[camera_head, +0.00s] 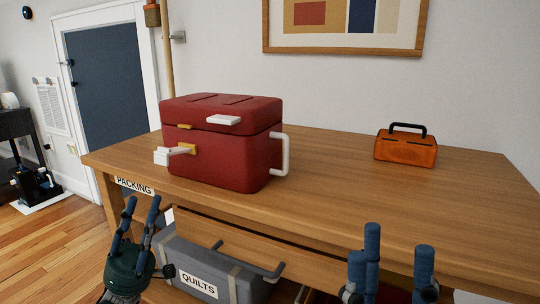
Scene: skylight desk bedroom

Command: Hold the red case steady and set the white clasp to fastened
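The red case (225,160) stands upright on the wooden desk, its lid (222,108) down. The white clasp (175,153) juts outward from a yellow plate low on the case's front. A small yellow piece (185,126) sits above it on the lid edge, apart from the clasp. A white tab (223,120) is on the lid and a white handle (282,154) on the right side. My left gripper (143,203) is open and empty, in front of the desk, below and left of the case. My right gripper (397,238) is open and empty at the front edge, far right of the case.
An orange box (405,149) with a black handle stands at the desk's right. The desk (330,170) is clear between it and the case.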

